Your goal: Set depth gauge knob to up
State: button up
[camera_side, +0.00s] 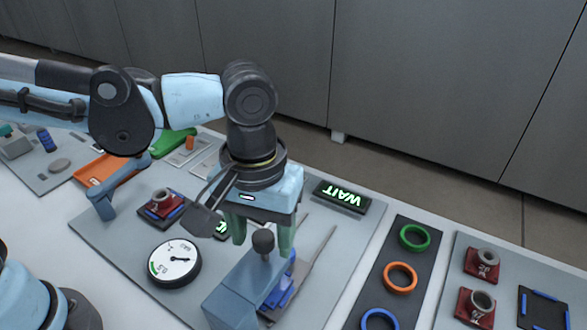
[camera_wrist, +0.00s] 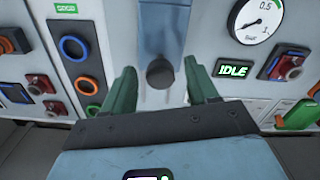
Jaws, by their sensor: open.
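A round white gauge (camera_side: 174,262) with a black needle and a green band lies flat on the grey board; its dial also shows at the top right of the wrist view (camera_wrist: 256,20). A dark round knob (camera_side: 263,240) stands on a blue-grey block (camera_side: 243,286); it also shows in the wrist view (camera_wrist: 160,73). My gripper (camera_side: 262,247) is above the block with its green fingers apart, one on each side of the knob. The wrist view shows gaps between the knob and both fingers (camera_wrist: 159,68). I cannot tell the knob's setting.
A lit WAIT sign (camera_side: 342,196) lies behind my gripper. Green (camera_side: 414,237), orange (camera_side: 400,277) and blue (camera_side: 380,320) rings lie on a dark strip at right. Blue parts and thin rods sit close beside the block. An IDLE sign (camera_wrist: 232,69) is right of my fingers.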

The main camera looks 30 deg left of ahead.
notch_tip(320, 180, up, 12)
dwell(0.6)
jog(key=w+a+f+m+t, duration=0.1)
jog(key=a+f+t, duration=0.2)
jog(key=a+f, duration=0.3)
jog(key=w+a+f+m+t, duration=0.1)
jog(key=a+f+t, duration=0.3)
jog(key=a, duration=1.3)
jog(key=shift+w+f+m, duration=0.3)
jog(key=shift+f+m, duration=0.2)
jog(key=shift+f, duration=0.45)
